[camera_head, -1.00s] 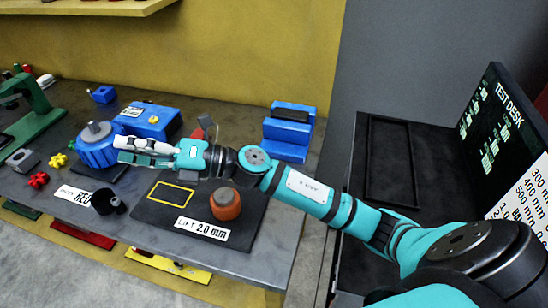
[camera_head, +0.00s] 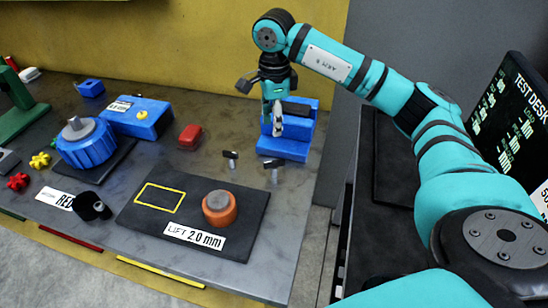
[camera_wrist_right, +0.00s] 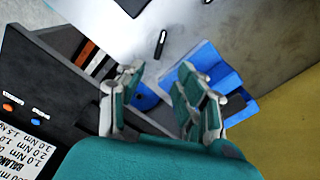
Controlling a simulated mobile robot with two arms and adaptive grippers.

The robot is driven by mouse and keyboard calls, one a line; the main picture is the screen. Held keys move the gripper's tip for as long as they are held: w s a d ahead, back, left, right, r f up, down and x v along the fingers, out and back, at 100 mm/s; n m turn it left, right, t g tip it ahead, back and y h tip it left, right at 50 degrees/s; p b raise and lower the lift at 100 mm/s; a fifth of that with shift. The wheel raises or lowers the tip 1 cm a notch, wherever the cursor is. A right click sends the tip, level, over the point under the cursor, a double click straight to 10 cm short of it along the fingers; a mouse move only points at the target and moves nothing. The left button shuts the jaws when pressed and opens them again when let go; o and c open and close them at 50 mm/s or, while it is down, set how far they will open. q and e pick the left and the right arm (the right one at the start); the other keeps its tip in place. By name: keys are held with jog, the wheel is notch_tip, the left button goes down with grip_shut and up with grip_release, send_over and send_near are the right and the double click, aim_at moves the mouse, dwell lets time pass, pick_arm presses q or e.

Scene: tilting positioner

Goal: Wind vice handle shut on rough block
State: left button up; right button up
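The blue vice (camera_head: 288,146) stands at the table's right rear, with a dark block (camera_head: 294,109) along its top; I cannot tell whether this is the rough block. The vice also shows in the right wrist view (camera_wrist_right: 218,74). My right gripper (camera_head: 278,130) points down in front of the vice's left part and partly covers it. In the wrist view its two fingers (camera_wrist_right: 158,90) are wide apart with nothing held between them. A rounded blue part (camera_wrist_right: 146,98) shows beyond the gap. I cannot make out the vice handle clearly. My left gripper is not in view.
Two small dark T-shaped pieces (camera_head: 231,158) (camera_head: 274,169) stand just in front of the vice. A dark mat (camera_head: 150,222) bears an orange cylinder (camera_head: 219,208). A red block (camera_head: 190,136) and a blue round unit (camera_head: 86,145) lie left. A dark desk stands right.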

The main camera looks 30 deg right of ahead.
aim_at(274, 161)
notch_tip(274, 161, down, 13)
jog(key=shift+r+p, duration=0.1)
jog(key=shift+p, duration=1.05)
jog(key=shift+f, duration=0.4)
jog(key=shift+c, duration=0.3)
grip_shut()
